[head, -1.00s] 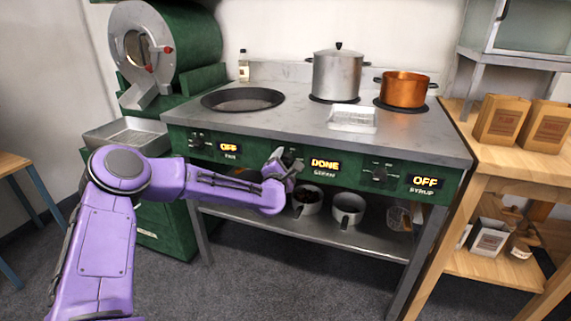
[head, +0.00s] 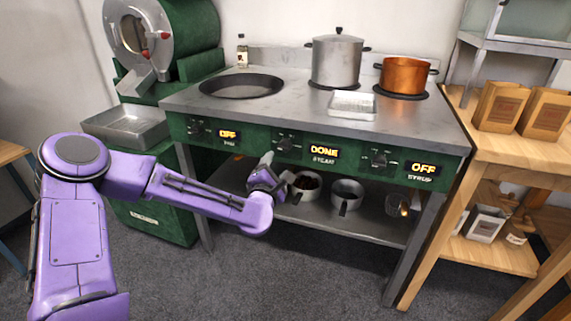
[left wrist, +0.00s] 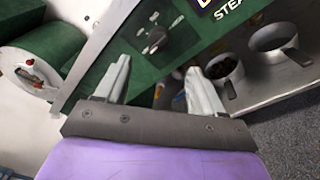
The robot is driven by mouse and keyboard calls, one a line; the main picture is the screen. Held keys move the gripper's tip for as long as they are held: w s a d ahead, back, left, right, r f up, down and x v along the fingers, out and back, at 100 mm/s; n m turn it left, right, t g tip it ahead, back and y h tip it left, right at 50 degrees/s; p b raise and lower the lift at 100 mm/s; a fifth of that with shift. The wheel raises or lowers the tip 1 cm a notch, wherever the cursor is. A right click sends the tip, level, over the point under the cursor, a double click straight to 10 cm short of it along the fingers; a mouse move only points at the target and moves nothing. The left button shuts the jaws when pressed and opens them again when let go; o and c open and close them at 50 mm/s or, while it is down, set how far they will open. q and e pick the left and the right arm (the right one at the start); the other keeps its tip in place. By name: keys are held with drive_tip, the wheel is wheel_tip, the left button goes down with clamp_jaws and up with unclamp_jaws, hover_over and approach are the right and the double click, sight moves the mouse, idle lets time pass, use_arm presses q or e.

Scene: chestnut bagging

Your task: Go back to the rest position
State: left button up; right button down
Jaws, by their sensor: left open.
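My left gripper (head: 272,172) is in front of the stove's green front panel, just below and left of the steam knob (head: 287,144). In the left wrist view my left gripper (left wrist: 162,88) shows two grey fingers spread apart with nothing between them. The steam knob also shows in the left wrist view (left wrist: 155,40), beyond the fingers and apart from them. The steam display (head: 323,152) reads DONE. My right gripper is not in view.
The stove top holds a dark pan (head: 241,86), a steel pot (head: 336,62), a copper pot (head: 404,76) and a white tray (head: 352,104). Small pots (head: 347,194) stand on the shelf below. A wooden table (head: 500,150) is at the right. The floor in front is clear.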

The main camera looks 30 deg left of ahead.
use_arm(q)
drive_tip(key=s+d+f+m+g+h, duration=0.1)
drive_tip(key=s+d+f+m+g, duration=0.15)
drive_tip(key=s+f+m, duration=0.35)
drive_tip(key=s+d+f+m+g+h, duration=0.2)
drive_tip(key=d+f+m, duration=0.15)
drive_tip(key=f, duration=0.45)
drive_tip(key=s+d+f+m+g+h, duration=0.1)
drive_tip(key=s+d+f+m+g, duration=0.15)
drive_tip(key=s+f+m, duration=0.4)
drive_tip(key=s+f+m+g, duration=0.2)
drive_tip(key=s+f+g, duration=0.1)
drive_tip(key=s+f, duration=0.5)
drive_tip(key=s+f+m+g+p, duration=0.1)
drive_tip(key=s+f+m+g, duration=0.15)
drive_tip(key=s, duration=0.55)
drive_tip(key=s+f+m+g, duration=0.1)
drive_tip(key=s+f+m, duration=0.15)
drive_tip(key=s, duration=0.55)
wheel_tip(320, 180, up, 14)
drive_tip(key=w+y+p, duration=0.1)
drive_tip(key=p, duration=1.3)
drive_tip(key=shift+a+n, duration=0.2)
drive_tip(key=shift+n, duration=0.1)
